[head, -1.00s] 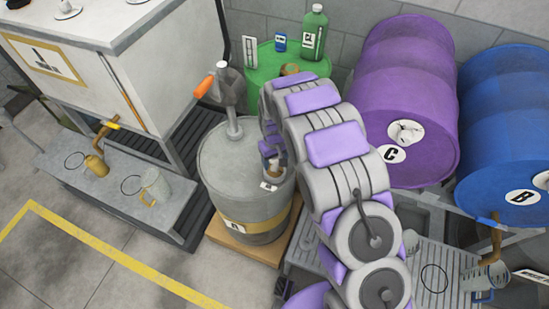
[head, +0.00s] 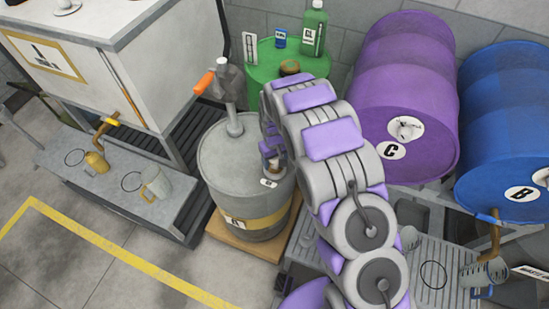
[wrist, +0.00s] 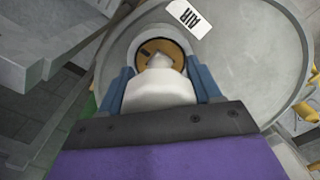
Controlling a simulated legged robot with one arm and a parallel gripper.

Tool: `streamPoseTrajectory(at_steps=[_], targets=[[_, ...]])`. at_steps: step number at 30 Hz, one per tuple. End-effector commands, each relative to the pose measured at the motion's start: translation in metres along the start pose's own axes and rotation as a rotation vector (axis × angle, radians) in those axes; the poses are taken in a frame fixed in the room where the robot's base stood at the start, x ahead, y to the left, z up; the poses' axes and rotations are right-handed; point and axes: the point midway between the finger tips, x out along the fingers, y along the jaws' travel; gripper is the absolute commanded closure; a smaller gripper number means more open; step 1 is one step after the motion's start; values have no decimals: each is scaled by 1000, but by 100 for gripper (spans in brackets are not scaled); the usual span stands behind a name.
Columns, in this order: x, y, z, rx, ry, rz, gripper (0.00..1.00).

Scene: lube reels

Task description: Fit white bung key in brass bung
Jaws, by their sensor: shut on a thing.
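The white bung key (wrist: 160,92) is between the blue fingers of my gripper (wrist: 163,84), which is shut on it. The brass bung (wrist: 147,49) is a round brass piece with a dark slot, set in the top of a grey drum (head: 225,155) beside an AIR label (wrist: 188,15). In the wrist view the key's narrow tip overlaps the bung. I cannot tell whether the tip touches it or sits in it. In the head view my gripper (head: 270,152) is over the drum top's right side, and my arm hides much of that area.
A hand pump (head: 232,100) with an orange handle stands on the drum, left of my gripper. A green drum (head: 262,68) with bottles is behind. Purple (head: 405,80) and blue (head: 505,125) drums lie at right. The floor (head: 110,270) at front left is clear.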

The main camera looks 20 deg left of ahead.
Motion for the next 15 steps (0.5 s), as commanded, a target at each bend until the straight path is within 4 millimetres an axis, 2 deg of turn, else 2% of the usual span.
streamPoseTrajectory(at_steps=[8, 9, 15], targets=[[1, 0, 0, 0, 0, 0, 70], [1, 0, 0, 0, 0, 0, 33], [1, 0, 0, 0, 0, 0, 14]])
